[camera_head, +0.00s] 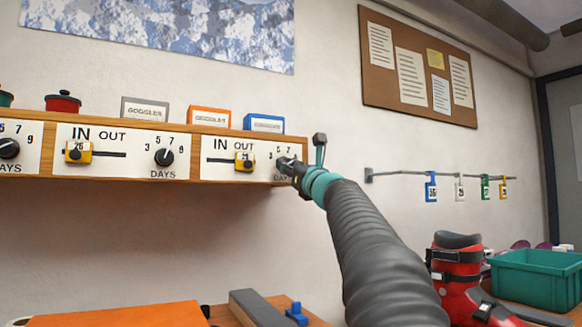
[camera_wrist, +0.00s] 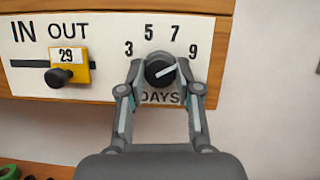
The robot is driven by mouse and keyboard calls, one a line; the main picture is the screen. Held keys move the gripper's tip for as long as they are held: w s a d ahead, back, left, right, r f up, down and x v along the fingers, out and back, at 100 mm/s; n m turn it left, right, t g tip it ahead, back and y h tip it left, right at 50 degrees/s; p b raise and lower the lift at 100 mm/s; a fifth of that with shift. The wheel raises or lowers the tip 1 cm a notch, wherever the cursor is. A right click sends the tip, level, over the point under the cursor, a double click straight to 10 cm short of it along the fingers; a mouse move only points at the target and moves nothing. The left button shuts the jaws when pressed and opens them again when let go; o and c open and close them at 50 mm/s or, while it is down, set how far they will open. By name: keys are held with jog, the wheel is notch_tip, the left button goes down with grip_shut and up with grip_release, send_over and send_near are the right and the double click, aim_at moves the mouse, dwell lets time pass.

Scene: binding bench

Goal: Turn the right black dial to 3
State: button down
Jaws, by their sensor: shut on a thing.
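The right black dial (camera_wrist: 160,72) sits on a white panel with 3, 5, 7 and 9 in an arc above it and DAYS below. Its white pointer line slants up to the right, roughly toward the 9. My gripper (camera_wrist: 160,68) is shut on the dial, with one finger on its left and one on its right. In the head view my gripper (camera_head: 287,166) reaches the right end of the shelf and hides most of the dial and part of its lettering.
Left of the dial is a yellow IN/OUT slider marked 29 (camera_wrist: 68,66), near the OUT end. Another black dial (camera_head: 164,157) and yellow slider (camera_head: 78,152) are further left. Boxes, including a blue one (camera_head: 264,123), stand on the shelf. A red boot (camera_head: 457,270) and green crate (camera_head: 535,280) are lower right.

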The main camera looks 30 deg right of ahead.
jog(key=shift+d+n, duration=0.15)
jog(key=shift+n, duration=0.25)
jog(key=shift+d+r+n+g+y+p, duration=0.1)
jog(key=shift+n+g+y, duration=0.85)
jog(key=shift+n, duration=2)
jog(key=shift+f+n+g+y+p, duration=0.15)
jog(key=shift+n+g+y, duration=0.75)
jog(key=shift+n, duration=2)
jog(key=shift+d+r+n+g+y+p, duration=0.15)
jog(key=shift+n+g+y, duration=0.8)
jog(key=shift+n, duration=2)
jog(key=shift+a+n, duration=0.1)
jog(key=shift+n, duration=0.3)
jog(key=c, duration=0.8)
grip_release()
jog(key=shift+r, duration=0.1)
